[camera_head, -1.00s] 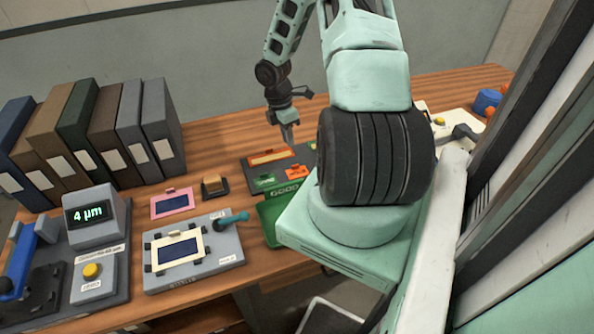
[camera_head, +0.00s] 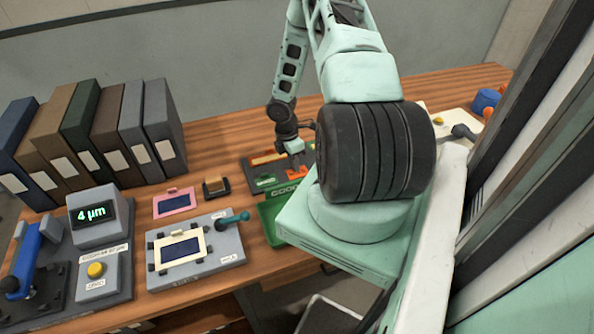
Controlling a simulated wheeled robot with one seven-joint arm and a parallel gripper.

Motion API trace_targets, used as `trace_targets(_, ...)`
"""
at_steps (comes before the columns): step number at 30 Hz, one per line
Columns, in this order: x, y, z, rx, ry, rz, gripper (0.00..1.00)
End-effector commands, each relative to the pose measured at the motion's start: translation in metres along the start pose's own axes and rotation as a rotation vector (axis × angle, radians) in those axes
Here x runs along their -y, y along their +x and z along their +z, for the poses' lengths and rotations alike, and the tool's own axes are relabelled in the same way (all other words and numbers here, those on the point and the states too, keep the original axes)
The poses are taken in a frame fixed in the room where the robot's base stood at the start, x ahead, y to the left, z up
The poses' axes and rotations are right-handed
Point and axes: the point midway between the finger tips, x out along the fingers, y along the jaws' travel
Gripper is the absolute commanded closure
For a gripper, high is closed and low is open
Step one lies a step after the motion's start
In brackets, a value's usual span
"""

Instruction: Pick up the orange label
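The orange label (camera_head: 293,182) lies on the dark tray (camera_head: 258,167) in the middle of the table, to the right of a green label (camera_head: 265,181). My gripper (camera_head: 295,162) points down just above and behind the orange label, at its far edge. Its fingertips are small and dark, so I cannot tell whether they are apart or whether they touch the label. My arm hides part of the tray's right side.
A longer red-orange piece (camera_head: 265,158) lies at the tray's back. A green bin (camera_head: 268,222) marked GOOD stands in front. A grey fixture (camera_head: 222,240) with a teal lever and a pink-framed piece (camera_head: 174,203) are to the left. Binders (camera_head: 103,130) stand at the back left.

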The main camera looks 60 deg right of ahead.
Motion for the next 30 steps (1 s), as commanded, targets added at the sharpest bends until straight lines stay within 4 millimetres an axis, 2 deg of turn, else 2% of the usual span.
trace_targets(2, 0.0, 0.0, 0.0, 0.0, 0.0, 0.0, 0.85)
trace_targets(4, 0.0, 0.0, 0.0, 0.0, 0.0, 0.0, 1.0)
trace_targets(20, 0.0, -0.004, 0.0, 0.0, 0.0, 0.001, 1.0)
trace_targets(26, 0.002, -0.024, 0.003, 0.001, 0.001, 0.003, 1.0)
trace_targets(30, 0.006, -0.051, 0.005, 0.001, 0.001, 0.004, 1.0)
